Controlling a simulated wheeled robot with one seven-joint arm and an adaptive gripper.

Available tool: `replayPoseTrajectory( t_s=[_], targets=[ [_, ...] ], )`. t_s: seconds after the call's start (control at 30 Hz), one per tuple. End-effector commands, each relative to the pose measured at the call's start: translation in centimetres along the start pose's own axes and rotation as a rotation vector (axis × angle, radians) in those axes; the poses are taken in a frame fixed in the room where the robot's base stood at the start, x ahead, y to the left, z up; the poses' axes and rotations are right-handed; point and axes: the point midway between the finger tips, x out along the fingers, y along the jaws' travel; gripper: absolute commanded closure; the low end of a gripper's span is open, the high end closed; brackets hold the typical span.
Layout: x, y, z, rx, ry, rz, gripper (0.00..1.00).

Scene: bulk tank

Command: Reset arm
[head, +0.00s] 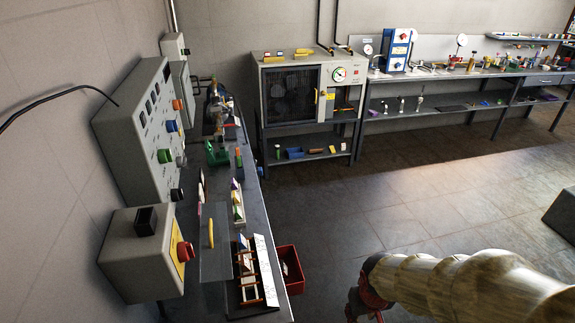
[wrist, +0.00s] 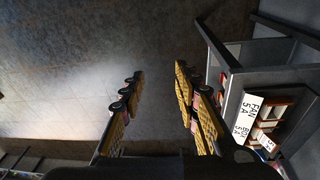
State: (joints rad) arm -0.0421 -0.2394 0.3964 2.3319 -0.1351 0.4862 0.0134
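My arm shows at the lower right of the head view, with my gripper (head: 368,295) at its left end, out over the floor to the right of the left-hand bench. In the wrist view my gripper (wrist: 152,100) has its two padded fingers well apart, with nothing between them. Bare floor lies beyond the fingertips. In the head view the gripper is partly cut off by the lower edge, and its fingertips are hard to make out.
The bench (head: 252,190) at left carries a labelled rack (head: 264,270), also at right in the wrist view (wrist: 243,112). A red bin (head: 289,268) is beside the bench. A grey control box (head: 150,250) with a red knob is on the wall. The middle floor (head: 350,215) is clear.

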Motion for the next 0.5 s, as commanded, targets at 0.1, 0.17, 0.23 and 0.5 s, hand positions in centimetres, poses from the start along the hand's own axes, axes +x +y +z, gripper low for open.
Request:
replayPoseTrajectory(
  t_s=[0.1,0.17,0.23,0.5],
  targets=[
    [-6.3,0.2,2.3,0.055,-0.013,-0.010,0.68],
    [-9.1,0.0,3.5,0.078,-0.010,-0.020,0.68],
    [-12.2,-0.2,4.6,0.101,0.014,-0.032,0.68],
    [-21.1,0.0,5.0,0.147,0.250,-0.041,0.68]
  ],
)
